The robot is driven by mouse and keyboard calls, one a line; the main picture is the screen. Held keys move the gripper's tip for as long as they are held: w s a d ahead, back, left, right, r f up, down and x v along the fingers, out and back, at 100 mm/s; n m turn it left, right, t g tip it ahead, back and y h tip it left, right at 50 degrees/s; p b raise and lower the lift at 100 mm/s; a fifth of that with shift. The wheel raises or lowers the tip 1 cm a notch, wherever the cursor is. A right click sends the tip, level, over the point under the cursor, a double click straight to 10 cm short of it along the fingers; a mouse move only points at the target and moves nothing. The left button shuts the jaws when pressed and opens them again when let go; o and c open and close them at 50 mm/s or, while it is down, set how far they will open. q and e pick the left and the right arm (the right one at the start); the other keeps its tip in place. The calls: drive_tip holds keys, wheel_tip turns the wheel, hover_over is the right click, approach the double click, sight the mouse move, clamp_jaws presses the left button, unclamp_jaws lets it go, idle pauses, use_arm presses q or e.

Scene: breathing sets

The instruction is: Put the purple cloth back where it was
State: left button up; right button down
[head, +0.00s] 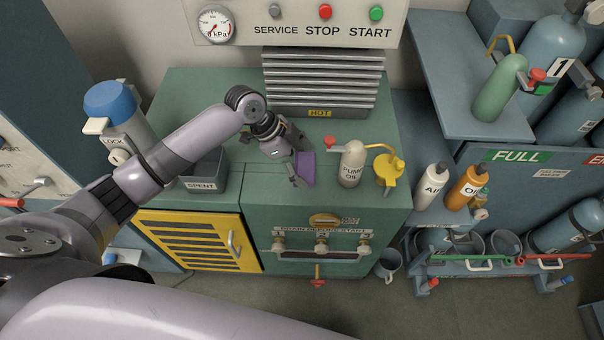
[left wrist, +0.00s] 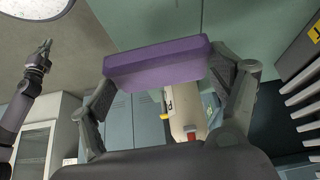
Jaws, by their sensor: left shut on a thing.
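The purple cloth (head: 306,170) looks like a small folded block. My left gripper (head: 298,163) is shut on it and holds it over the green cabinet top (head: 255,185), left of the pump oil bottle. Whether the cloth touches the top is hard to tell. In the left wrist view, the purple cloth (left wrist: 155,62) lies across between the two fingers of my left gripper (left wrist: 165,75). What seems to be my right gripper (left wrist: 44,48) shows small at the left of that view, its fingers too small to read.
A finned heater marked HOT (head: 322,85) stands behind the cloth. The pump oil bottle (head: 352,165) and a yellow oil can (head: 390,172) stand to the right. A grey SPENT bin (head: 205,172) is at left. Some cabinet top between bin and cloth is clear.

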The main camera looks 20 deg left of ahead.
sight(302, 175)
use_arm(q)
drive_tip(key=shift+f, duration=0.95)
wheel_tip(302, 175, down, 3)
drive_tip(key=shift+f, duration=0.65)
use_arm(e)
drive_tip(key=shift+d+r, duration=0.35)
drive_tip(key=shift+d, duration=0.15)
use_arm(q)
drive_tip(key=shift+f, duration=0.1)
drive_tip(key=shift+f, duration=0.15)
drive_tip(key=o, duration=0.9)
drive_tip(key=shift+o, duration=0.3)
use_arm(e)
drive_tip(key=shift+a+f, duration=0.1)
drive_tip(key=shift+a, duration=0.15)
